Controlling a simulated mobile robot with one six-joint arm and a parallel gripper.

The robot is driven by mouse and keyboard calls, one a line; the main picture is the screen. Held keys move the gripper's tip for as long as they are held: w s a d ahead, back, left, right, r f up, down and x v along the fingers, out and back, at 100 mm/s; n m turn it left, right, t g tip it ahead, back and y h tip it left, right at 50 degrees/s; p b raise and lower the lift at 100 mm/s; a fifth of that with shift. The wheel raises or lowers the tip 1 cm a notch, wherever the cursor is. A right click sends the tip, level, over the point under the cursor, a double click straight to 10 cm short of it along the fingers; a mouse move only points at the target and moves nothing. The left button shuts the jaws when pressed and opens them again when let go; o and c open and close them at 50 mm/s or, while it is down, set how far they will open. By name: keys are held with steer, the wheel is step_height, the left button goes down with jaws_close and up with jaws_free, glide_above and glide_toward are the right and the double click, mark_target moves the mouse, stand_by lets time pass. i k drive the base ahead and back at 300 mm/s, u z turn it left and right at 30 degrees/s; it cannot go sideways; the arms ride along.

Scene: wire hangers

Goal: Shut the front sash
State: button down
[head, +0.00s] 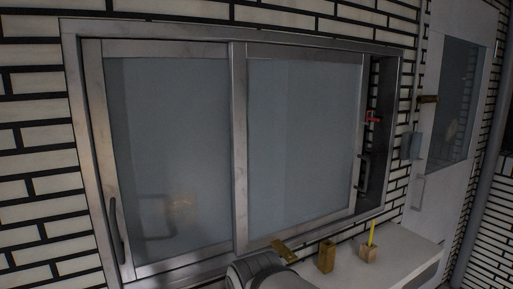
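A metal-framed sliding window (75,100) fills the middle of the head view. Its left sash (165,150) has frosted glass and a dark vertical handle (117,232) low on its left stile. Its right sash (300,130) has similar glass, with a dark handle (361,173) at its right edge. The sashes meet or overlap near the centre; I cannot tell which is in front. A dark open gap (375,85) shows between the right sash and the right jamb. A rounded grey part of my arm shows at the bottom centre. My gripper is not visible.
A small red item (372,117) shows at the right gap. A white ledge (400,250) below holds a wooden block (326,257) and another block (368,254) with a yellow stick. A flat brown piece (285,247) lies beside my arm. A white door (450,110) stands right.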

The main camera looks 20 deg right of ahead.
mark_target(341, 204)
steer(key=u, duration=0.05)
steer(key=k, duration=1.2)
steer(key=z, duration=0.45)
steer(key=i, duration=1.7)
steer(key=u, duration=0.45)
